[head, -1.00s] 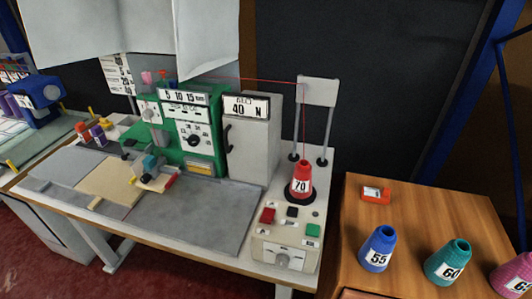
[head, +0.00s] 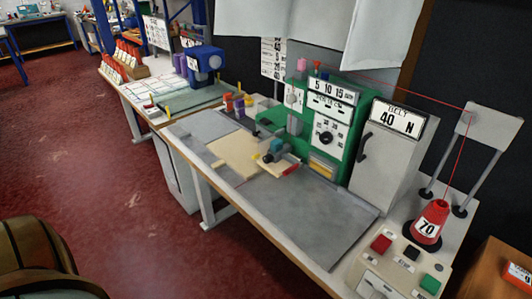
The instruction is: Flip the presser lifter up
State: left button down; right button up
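The green binding machine (head: 345,118) stands at the back of the grey-topped table, with a dial and number panels on its front. A small teal and dark head (head: 273,151) with a yellow part sits low in front of it, beside a cream board (head: 233,157). The presser lifter is too small to single out, so I cannot tell whether it is up or down. Neither of my grippers is in view.
A grey cabinet (head: 386,150) with a black handle adjoins the machine. A red cone (head: 430,220) marked 70 stands near a control box (head: 392,272). The table's front-right grey surface (head: 310,215) is clear. Red floor (head: 110,200) lies open at left.

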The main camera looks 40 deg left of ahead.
aim_at(288, 148)
jog(key=u, duration=1)
